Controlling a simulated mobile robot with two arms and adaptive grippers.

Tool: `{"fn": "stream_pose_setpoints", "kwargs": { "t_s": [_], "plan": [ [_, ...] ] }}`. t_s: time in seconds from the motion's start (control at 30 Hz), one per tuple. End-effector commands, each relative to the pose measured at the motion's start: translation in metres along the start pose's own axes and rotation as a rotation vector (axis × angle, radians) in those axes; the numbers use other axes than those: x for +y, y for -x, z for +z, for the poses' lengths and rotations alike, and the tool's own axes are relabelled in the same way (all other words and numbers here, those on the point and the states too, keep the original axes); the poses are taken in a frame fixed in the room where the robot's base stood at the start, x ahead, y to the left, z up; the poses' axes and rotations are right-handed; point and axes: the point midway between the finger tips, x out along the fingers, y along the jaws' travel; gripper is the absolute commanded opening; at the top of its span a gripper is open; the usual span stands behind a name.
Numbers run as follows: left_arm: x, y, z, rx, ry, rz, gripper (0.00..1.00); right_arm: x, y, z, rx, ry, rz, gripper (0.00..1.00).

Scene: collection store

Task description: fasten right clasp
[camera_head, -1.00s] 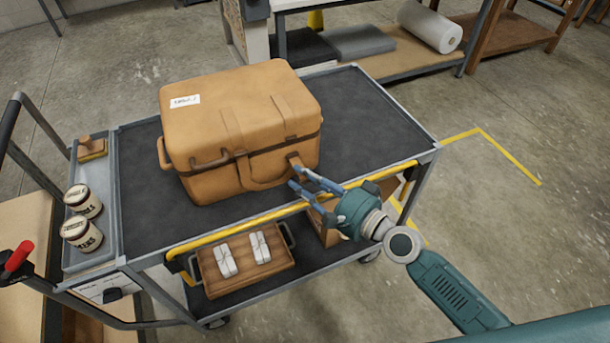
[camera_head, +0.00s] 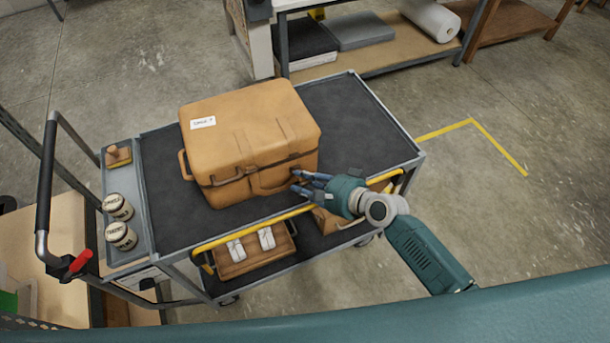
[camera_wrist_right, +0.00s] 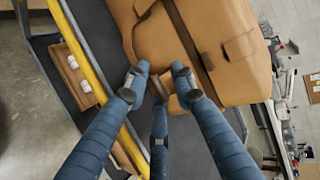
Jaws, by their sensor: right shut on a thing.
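A tan case (camera_head: 245,120) with a white label stands closed-looking on the dark top of a cart. My left gripper is not in view.
The cart's yellow rail (camera_head: 250,228) runs just below my right gripper. Two labelled jars (camera_head: 120,222) and a brush (camera_head: 118,155) sit in the side tray. A wooden tray (camera_head: 255,256) with white packets is on the lower shelf. The cart top right of the case is clear.

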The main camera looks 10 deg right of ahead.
Motion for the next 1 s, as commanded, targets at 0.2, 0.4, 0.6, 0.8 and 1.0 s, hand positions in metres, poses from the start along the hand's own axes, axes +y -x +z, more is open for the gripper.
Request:
{"fn": "stream_pose_setpoints", "kwargs": {
  "t_s": [0.2,0.4,0.6,0.8,1.0],
  "plan": [
    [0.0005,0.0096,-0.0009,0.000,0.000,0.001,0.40,-0.0013,-0.0004,0.0024,-0.004,-0.036,0.101,0.00],
    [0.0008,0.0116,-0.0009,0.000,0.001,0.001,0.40,-0.0019,-0.0006,0.0021,-0.004,-0.055,0.149,0.00],
    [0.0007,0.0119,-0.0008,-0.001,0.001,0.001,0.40,-0.0016,-0.0008,0.0018,-0.004,-0.061,0.162,0.00],
    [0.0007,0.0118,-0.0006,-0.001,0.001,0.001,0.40,-0.0009,-0.0007,0.0021,-0.005,-0.061,0.164,0.00],
    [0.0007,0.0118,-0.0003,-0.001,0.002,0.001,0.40,-0.0013,-0.0006,0.0021,-0.005,-0.061,0.163,0.38]
  ]
}}
